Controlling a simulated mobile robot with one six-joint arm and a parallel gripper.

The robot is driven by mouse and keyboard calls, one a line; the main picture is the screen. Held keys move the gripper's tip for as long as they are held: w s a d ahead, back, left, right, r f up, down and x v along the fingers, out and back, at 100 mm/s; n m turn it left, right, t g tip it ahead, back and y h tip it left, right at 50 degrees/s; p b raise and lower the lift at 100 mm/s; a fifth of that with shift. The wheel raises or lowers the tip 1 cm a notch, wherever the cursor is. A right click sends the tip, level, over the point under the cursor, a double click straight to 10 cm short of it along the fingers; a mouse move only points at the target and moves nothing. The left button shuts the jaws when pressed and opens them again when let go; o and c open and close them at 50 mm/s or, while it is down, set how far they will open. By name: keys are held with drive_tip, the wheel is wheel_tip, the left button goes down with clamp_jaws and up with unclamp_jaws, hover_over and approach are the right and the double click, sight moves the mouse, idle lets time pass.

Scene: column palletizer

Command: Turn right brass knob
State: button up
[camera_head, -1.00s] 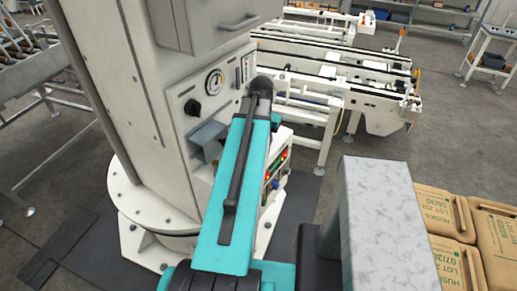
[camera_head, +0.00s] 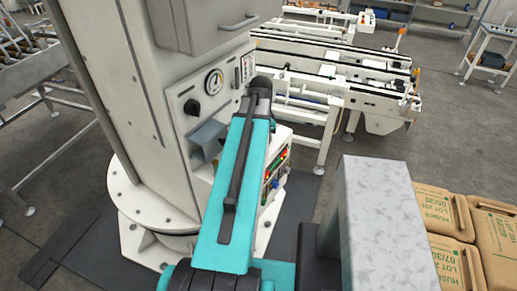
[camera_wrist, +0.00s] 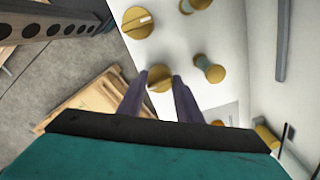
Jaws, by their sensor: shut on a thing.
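A brass knob (camera_wrist: 160,73) with a pale slot line on its face sits on a white panel (camera_wrist: 168,45) in the wrist view. My gripper (camera_wrist: 160,82) is shut on this knob, with one dark finger on each side of it. A second slotted brass knob (camera_wrist: 138,22) stands above it in that view, clear of the fingers. In the head view, my teal arm reaches to the machine's column, and my gripper and the brass knobs are hidden behind it.
In the head view, the white column (camera_head: 140,120) carries a gauge (camera_head: 214,82) and a black knob (camera_head: 192,107). Brown sacks (camera_head: 440,209) lie at the right.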

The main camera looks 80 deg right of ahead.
drive_tip(key=shift+w+a, duration=0.15)
drive_tip(key=shift+w, duration=0.1)
drive_tip(key=o, duration=1)
drive_tip(key=shift+o, duration=0.2)
drive_tip(key=shift+s, duration=0.1)
drive_tip(key=shift+r, duration=0.15)
drive_tip(key=shift+s+r+b, duration=0.1)
drive_tip(key=shift+r+b, duration=0.5)
drive_tip(key=shift+r, duration=1.05)
wheel_tip(320, 180, up, 10)
drive_tip(key=b, duration=0.2)
drive_tip(key=shift+r+b, duration=0.15)
drive_tip(key=shift+b, duration=0.2)
